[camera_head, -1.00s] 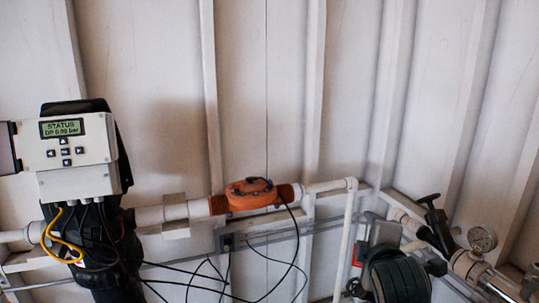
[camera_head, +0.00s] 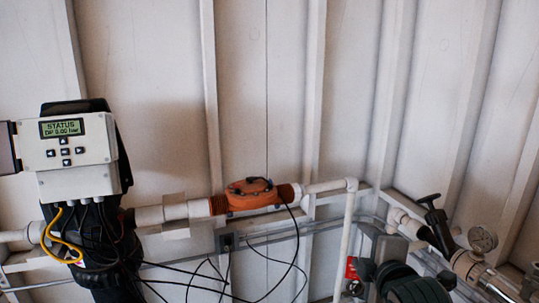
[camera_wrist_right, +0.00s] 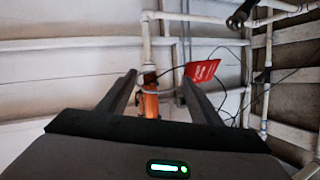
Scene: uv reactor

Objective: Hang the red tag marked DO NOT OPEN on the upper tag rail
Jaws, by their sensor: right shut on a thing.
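The red tag (camera_head: 351,268) shows as a small red patch at the left side of my right gripper (camera_head: 364,270), low in the head view. In the right wrist view the red tag (camera_wrist_right: 202,70) is tilted beside the right-hand fingertip, its pale lettering too small to read. My right gripper (camera_wrist_right: 160,77) is shut on the tag; how the fingers meet its hanger is unclear. A thin grey rail (camera_head: 318,229) runs along the wall below the pipe, left of the gripper. I cannot tell whether it is the upper tag rail. My left gripper is out of view.
A controller box (camera_head: 76,145) with a display stands at the left. An orange flow meter (camera_head: 252,194) sits in the white pipe, with black cables hanging below. A white vertical pipe (camera_head: 344,235) is close to the right gripper. A pressure gauge (camera_head: 482,239) is at the right.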

